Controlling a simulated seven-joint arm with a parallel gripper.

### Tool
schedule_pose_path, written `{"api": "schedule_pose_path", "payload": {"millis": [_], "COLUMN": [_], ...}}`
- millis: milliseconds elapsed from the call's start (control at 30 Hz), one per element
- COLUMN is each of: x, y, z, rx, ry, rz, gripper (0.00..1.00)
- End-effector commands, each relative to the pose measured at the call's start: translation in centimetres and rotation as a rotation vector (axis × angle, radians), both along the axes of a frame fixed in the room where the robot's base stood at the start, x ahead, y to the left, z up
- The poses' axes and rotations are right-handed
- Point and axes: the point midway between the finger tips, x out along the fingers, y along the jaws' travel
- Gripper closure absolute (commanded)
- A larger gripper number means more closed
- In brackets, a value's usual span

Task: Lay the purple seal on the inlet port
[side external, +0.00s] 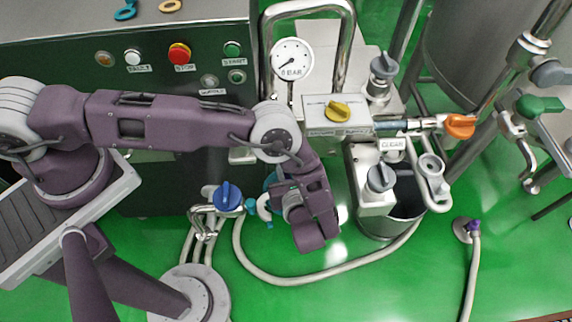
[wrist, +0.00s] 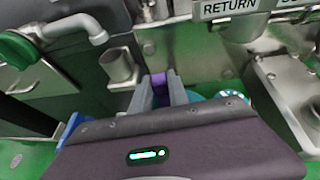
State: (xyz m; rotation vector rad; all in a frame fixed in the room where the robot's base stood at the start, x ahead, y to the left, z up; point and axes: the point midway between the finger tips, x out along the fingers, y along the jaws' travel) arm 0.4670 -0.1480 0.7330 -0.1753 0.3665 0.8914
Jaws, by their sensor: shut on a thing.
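In the wrist view my gripper (wrist: 161,90) is shut, with a purple piece (wrist: 158,84), taken to be the purple seal, between its grey fingers. Only a narrow strip of the piece shows, so its shape is hidden. In the side external view my wrist covers the held piece and most of the fingers. No port is labelled as the inlet, so I cannot tell which one it is. An open metal cup-like stub (wrist: 118,68) stands left of the fingers in the wrist view, apart from them.
A blue valve handle (side external: 228,196) and curved hoses are close to my wrist. A RETURN label (wrist: 228,8) is above right. A teal ring (side external: 125,10) and a yellow ring (side external: 171,5) lie on the cabinet. A purple-topped fitting (side external: 473,226) stands on the floor at right.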

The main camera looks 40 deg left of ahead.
Motion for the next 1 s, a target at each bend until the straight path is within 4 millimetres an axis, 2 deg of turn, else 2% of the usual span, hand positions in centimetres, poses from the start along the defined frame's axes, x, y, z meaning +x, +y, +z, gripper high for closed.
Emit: {"api": "schedule_pose_path", "payload": {"millis": [867,900,1000], "x": [0.0,0.0,-0.1], "y": [0.0,0.0,0.0], "z": [-1.4,-1.4,-1.5], "rx": [-0.003,-0.003,-0.005], "ry": [0.002,0.002,0.005], "rz": [-0.001,-0.001,0.001], "gripper": [1.0,0.72,0.54]}}
